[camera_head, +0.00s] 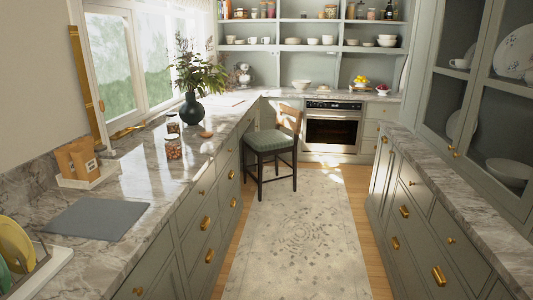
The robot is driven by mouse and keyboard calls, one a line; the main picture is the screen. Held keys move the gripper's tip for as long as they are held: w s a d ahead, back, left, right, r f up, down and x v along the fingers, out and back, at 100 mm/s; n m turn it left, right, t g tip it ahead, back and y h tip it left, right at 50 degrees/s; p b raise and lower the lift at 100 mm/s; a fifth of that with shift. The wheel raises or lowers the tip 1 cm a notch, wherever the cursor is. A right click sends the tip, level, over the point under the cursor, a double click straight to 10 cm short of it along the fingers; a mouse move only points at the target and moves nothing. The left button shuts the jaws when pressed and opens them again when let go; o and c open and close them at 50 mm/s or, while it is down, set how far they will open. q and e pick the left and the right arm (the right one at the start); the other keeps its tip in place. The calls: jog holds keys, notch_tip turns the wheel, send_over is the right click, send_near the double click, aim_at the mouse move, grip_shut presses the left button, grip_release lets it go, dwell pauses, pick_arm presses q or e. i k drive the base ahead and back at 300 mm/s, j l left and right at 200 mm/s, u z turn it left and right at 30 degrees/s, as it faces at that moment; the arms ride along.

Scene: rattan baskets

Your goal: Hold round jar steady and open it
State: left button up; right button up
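Two small glass jars stand close together on the left marble counter, in front of the window. The nearer jar (173,150) has reddish-brown contents. The farther jar (172,126) has a dark band at its top and lighter contents. Both look upright. They are small here, so I cannot tell which one is the round jar or how their lids sit. Neither of my grippers is in view, and nothing is touching the jars.
The left counter (130,178) also holds a grey mat (96,218), a tray of brown packets (78,160), a plate rack at near left and a dark vase (193,109). A green-seated chair (270,141) stands by the counter. The rug (300,240) between the counters is clear.

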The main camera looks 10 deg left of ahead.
aim_at(173, 149)
jog(key=i+u, duration=0.15)
jog(key=i, duration=0.4)
jog(key=i+l+u, duration=0.15)
jog(key=i, duration=0.4)
jog(key=i+l+u, duration=0.15)
jog(key=i, duration=0.45)
jog(key=l, duration=0.1)
